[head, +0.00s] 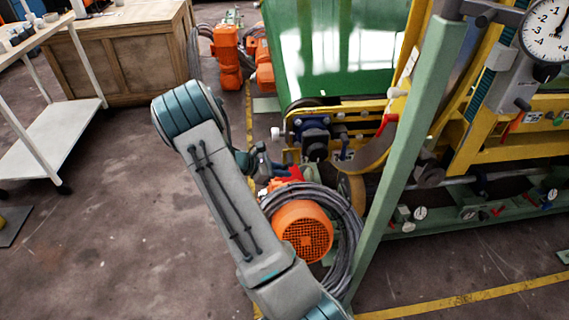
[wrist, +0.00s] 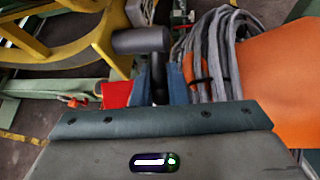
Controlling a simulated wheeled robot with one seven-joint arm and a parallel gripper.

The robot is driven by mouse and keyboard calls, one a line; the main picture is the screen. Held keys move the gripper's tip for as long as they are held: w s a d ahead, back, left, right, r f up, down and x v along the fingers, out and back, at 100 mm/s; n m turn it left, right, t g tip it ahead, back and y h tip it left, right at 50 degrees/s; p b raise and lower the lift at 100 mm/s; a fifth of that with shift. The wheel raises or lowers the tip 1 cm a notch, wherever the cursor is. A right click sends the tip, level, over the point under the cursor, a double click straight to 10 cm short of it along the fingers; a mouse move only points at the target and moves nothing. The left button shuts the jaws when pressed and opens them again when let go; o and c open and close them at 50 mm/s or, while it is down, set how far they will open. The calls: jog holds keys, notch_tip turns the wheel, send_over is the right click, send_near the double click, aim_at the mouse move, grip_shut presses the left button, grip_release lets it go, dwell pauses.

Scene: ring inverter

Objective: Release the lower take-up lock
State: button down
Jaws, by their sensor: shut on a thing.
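My gripper (head: 266,168) is low beside the machine in the head view, close to a small red part (head: 290,173). In the wrist view the two blue fingers of my gripper (wrist: 159,85) are shut on a dark stem (wrist: 159,88). A dark grey cylinder (wrist: 140,40) lies crosswise just beyond the fingertips, at the stem's end. The red part (wrist: 117,94) also shows beside the left finger. I cannot tell for sure whether the red part and dark stem are one lock lever. My arm hides part of this area in the head view.
An orange motor (head: 303,232) with a coil of grey cable (head: 345,225) around it sits close to my gripper. The green post (head: 410,150) and yellow machine frame (head: 480,155) stand to the right. A wooden cabinet (head: 120,55) and white cart (head: 50,145) are at left; open floor lies between.

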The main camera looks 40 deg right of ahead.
jog(key=y+p, duration=0.1)
jog(key=r+t+y+p, duration=0.1)
jog(key=t+y+p, duration=0.1)
jog(key=shift+w+a+r+m+p, duration=0.3)
jog(key=shift+w+a+p, duration=0.05)
jog(key=shift+a+r+t+y+p, duration=0.1)
jog(key=shift+t+y+p, duration=0.3)
jog(key=shift+y+p, duration=0.45)
jog(key=shift+w, duration=0.1)
jog(key=c, duration=1.5)
grip_release()
jog(key=shift+o, duration=0.2)
jog(key=p+v, duration=0.2)
jog(key=v, duration=1.1)
jog(key=shift+r, duration=0.4)
